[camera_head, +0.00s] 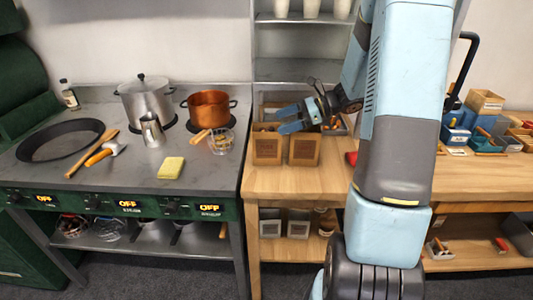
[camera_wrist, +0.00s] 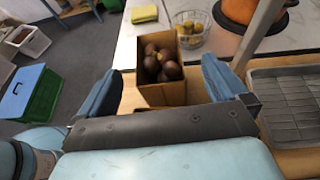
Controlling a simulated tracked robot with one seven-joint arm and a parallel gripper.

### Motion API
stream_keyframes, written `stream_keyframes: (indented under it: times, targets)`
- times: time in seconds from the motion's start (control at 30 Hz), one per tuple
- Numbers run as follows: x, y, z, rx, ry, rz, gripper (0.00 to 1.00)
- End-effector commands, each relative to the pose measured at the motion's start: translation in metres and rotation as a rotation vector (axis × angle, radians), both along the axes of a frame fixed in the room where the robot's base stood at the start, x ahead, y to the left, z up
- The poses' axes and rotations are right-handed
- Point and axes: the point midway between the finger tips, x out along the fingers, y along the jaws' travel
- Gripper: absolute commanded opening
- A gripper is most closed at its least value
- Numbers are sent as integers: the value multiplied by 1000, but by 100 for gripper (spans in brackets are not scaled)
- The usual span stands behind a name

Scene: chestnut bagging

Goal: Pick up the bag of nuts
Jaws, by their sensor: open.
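The bag of nuts is an open brown paper bag (camera_wrist: 162,92) filled with dark brown chestnuts (camera_wrist: 160,62) in the wrist view. It stands upright on the wooden counter. In the head view, two brown bags stand side by side, the left bag (camera_head: 267,149) and the right bag (camera_head: 304,150); the left one appears to be the one under my gripper. My gripper (camera_head: 288,121) is open, its blue fingers above and behind the bags. In the wrist view my gripper (camera_wrist: 160,85) has one finger on each side of the filled bag, with gaps visible.
A wire basket (camera_head: 221,140) and a yellow sponge (camera_head: 171,168) lie on the stove counter to the left. A copper pot (camera_head: 209,107) stands behind them. A grey slatted tray (camera_wrist: 289,100) is right of the bag in the wrist view. Counter in front of the bags is clear.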

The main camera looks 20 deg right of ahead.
Motion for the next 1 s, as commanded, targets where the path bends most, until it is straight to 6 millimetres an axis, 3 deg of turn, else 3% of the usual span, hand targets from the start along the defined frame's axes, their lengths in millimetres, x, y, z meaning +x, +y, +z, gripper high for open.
stream_keyframes:
  times: [0.3, 0.57, 1.0]
  targets:
    - [7, 37, -17, 0, 2, 2, 100]
    - [8, 39, -18, -2, 1, 2, 99]
    - [8, 39, -18, -2, 1, 2, 57]
